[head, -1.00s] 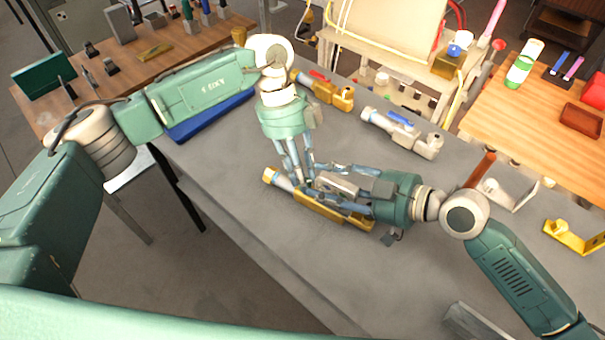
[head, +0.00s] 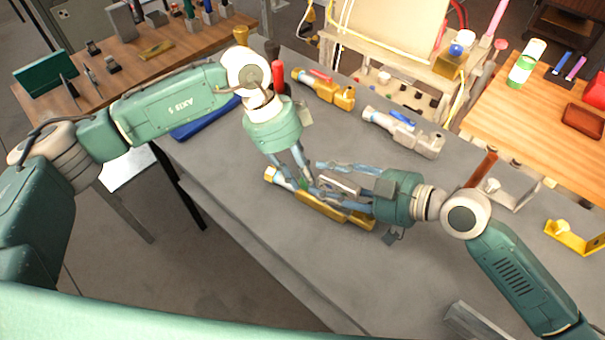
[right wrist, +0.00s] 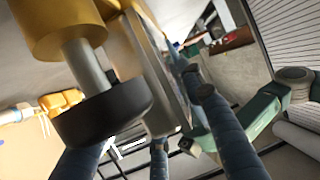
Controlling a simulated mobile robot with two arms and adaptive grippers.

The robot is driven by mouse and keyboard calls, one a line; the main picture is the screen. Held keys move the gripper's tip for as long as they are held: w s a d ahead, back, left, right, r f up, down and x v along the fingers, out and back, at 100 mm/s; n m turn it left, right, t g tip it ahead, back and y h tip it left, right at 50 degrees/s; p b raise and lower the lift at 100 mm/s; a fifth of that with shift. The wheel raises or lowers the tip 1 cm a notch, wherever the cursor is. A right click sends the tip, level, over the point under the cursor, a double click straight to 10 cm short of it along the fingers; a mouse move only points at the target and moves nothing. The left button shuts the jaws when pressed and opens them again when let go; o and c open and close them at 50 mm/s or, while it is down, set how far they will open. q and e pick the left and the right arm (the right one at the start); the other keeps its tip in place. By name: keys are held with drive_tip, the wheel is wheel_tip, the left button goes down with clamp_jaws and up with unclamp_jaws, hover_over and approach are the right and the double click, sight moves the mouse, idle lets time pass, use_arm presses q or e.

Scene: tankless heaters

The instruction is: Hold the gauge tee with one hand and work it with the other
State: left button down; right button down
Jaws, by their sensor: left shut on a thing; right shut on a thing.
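The brass fitting that I take for the gauge tee (head: 316,207) lies along the grey bench between my two hands, with a pale blue-and-white end (head: 278,177) at its left. A grey part (head: 340,185) shows above it between my right fingers. My left gripper (head: 307,183) comes down from above and is shut on the tee near its left part. My right gripper (head: 328,184) reaches in from the right and is shut on the tee. In the right wrist view the brass body (right wrist: 60,25), a stem and a dark round end (right wrist: 103,112) show close up. The exact finger contacts are hidden.
A brass valve with a red lever (head: 325,88) and a silver valve with a blue lever (head: 404,132) lie at the back of the bench. A red-handled thing (head: 279,78) stands behind my left wrist.

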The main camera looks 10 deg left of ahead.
use_arm(q)
drive_tip(key=shift+s+d+r, duration=0.1)
drive_tip(key=shift+d+r, duration=0.15)
drive_tip(key=shift+d, duration=0.15)
drive_tip(key=c, duration=1.5)
unclamp_jaws()
drive_tip(key=shift+a, duration=0.1)
drive_tip(key=shift+a+f, duration=0.15)
drive_tip(key=shift+a, duration=0.05)
drive_tip(key=shift+v, duration=4.05)
